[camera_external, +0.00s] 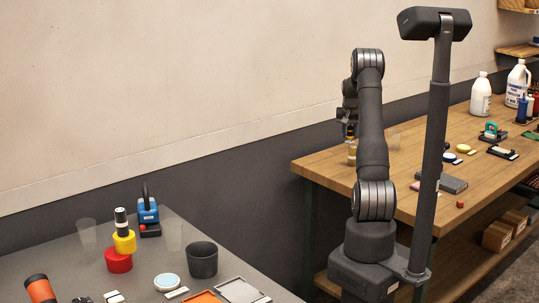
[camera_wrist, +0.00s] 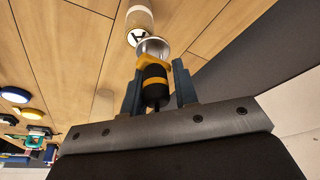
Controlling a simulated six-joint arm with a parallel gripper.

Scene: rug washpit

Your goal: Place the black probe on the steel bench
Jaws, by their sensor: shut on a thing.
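My gripper (camera_wrist: 158,78) is shut on the black probe (camera_wrist: 154,90), a dark cylinder with yellow bands, seen between the two fingers in the wrist view. A silver rounded part and a pale cylinder with a dark mark (camera_wrist: 139,22) lie in line beyond its yellow end; I cannot tell whether they touch it. In the external view my gripper (camera_external: 349,124) is over the far left part of the wooden bench, and the probe is too small there to make out clearly. The grey steel bench (camera_external: 72,268) is at the lower left, apart from my gripper.
The steel bench bears stacked red and yellow cylinders (camera_external: 119,261), a blue tool (camera_external: 148,212), a dark cup (camera_external: 202,262), clear cups and trays. The wooden bench (camera_external: 330,172) holds white bottles (camera_external: 480,97), a grey box (camera_external: 453,183) and small items. A gap separates the benches.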

